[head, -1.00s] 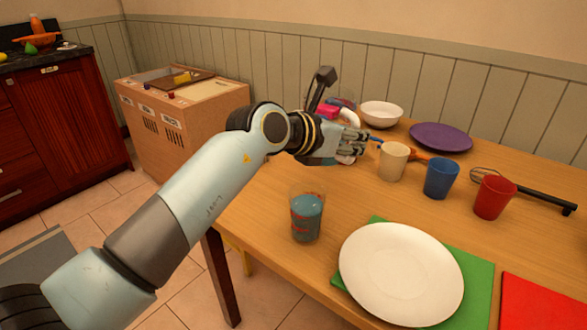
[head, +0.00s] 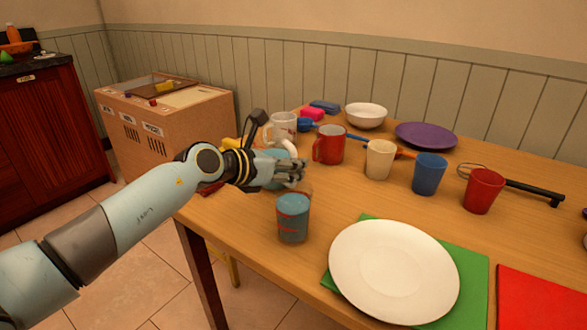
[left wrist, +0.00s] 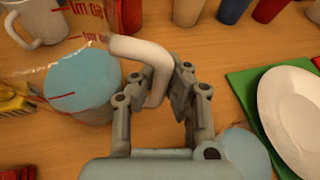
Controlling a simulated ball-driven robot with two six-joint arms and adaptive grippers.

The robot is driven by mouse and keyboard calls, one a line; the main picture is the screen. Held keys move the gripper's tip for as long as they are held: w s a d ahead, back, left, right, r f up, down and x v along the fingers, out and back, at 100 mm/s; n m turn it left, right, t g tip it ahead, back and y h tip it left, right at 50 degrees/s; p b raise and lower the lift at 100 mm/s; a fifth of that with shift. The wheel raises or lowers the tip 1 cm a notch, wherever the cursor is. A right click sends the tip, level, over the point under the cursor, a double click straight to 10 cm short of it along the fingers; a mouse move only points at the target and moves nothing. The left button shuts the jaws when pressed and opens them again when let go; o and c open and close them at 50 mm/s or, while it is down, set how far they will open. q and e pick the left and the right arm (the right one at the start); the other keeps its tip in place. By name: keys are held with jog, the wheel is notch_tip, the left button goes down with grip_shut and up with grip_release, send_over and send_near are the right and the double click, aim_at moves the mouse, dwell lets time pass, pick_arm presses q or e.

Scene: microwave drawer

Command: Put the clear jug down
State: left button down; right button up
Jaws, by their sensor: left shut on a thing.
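The clear jug has a white handle, red markings and blue contents. In the left wrist view the clear jug (left wrist: 80,85) is at the left, with its handle between my fingers. In the head view it is mostly hidden behind my left gripper (head: 285,174), with its white handle (head: 291,146) showing above. My left gripper (left wrist: 163,82) is shut on that handle. I cannot tell whether the jug's base touches the wooden table (head: 340,190). My right gripper is not in view.
A tumbler with blue contents (head: 292,220) stands just in front of my left gripper. A white mug (head: 283,126) and a red mug (head: 329,146) stand behind it. Beige (head: 379,160), blue (head: 429,175) and red (head: 483,192) cups stand to the right. A white plate (head: 393,272) lies in front.

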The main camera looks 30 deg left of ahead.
pick_arm(q)
jog(key=shift+r, duration=0.1)
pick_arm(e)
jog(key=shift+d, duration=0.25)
pick_arm(q)
jog(key=shift+f, duration=0.2)
jog(key=c, duration=1.4)
grip_release()
jog(key=shift+s+r, duration=0.2)
jog(key=shift+r, duration=0.1)
jog(key=p+v, duration=0.3)
jog(key=v, duration=0.8)
jog(key=shift+s+a, duration=0.15)
jog(key=shift+s, duration=0.1)
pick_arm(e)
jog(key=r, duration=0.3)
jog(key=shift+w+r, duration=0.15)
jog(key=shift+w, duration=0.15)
